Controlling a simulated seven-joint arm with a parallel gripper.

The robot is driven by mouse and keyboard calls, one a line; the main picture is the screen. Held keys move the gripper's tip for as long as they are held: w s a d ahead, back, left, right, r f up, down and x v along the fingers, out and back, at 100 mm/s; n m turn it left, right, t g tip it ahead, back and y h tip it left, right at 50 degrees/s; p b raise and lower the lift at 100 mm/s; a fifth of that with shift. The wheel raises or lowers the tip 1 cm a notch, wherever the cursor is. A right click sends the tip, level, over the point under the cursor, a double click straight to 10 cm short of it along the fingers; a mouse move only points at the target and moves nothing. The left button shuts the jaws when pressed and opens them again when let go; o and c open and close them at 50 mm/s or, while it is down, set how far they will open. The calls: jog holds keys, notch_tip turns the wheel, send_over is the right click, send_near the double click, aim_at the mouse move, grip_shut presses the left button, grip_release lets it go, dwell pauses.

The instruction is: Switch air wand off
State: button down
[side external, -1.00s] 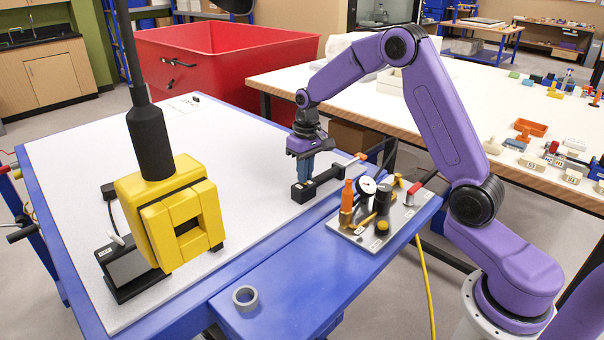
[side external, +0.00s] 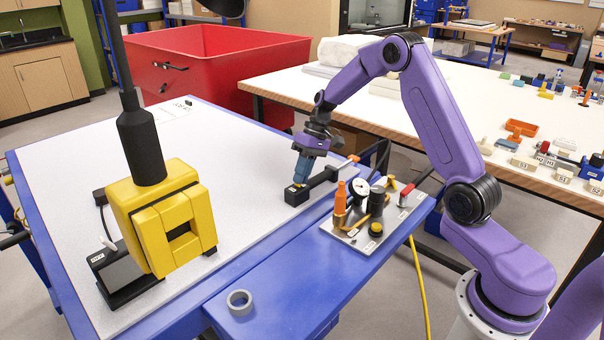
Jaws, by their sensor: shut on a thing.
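A black bar-shaped tool (side external: 318,183), which looks like the air wand or its holder, lies on the white work surface. An orange piece shows at its far right end. My gripper (side external: 299,182) is over the left end of this bar, with its blue fingers tilted and pointing down. The fingers are shut on a small part at the top of that end, with a bit of yellow showing at the tips. The part's shape is mostly hidden by the fingers.
A metal plate (side external: 343,239) right of the bar carries an orange-topped fitting (side external: 340,199), a gauge (side external: 361,187) and a red lever (side external: 407,190). A large yellow block (side external: 150,228) hangs at left. A grey ring (side external: 239,302) lies on the blue ledge.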

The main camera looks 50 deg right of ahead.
jog(key=c, duration=1.5)
grip_release()
jog(key=v, duration=1.7)
jog(key=shift+d+r, duration=0.1)
jog(key=shift+r, duration=0.05)
jog(key=s+a+f+n+g+h, duration=0.25)
jog(key=s+a+n, duration=0.35)
jog(key=s+a, duration=1.1)
jog(key=s+f+n, duration=0.2)
jog(key=s, duration=0.4)
jog(key=s+a+f+n+t+h, duration=0.1)
jog(key=s+n, duration=0.1)
jog(key=s, duration=0.5)
jog(key=s+f+n+t+h, duration=0.1)
jog(key=s+f+n, duration=0.1)
jog(key=s, duration=0.4)
jog(key=shift+s+a+f+n+t, duration=0.25)
jog(key=shift+a+f+n, duration=0.05)
jog(key=shift+a+n, duration=0.1)
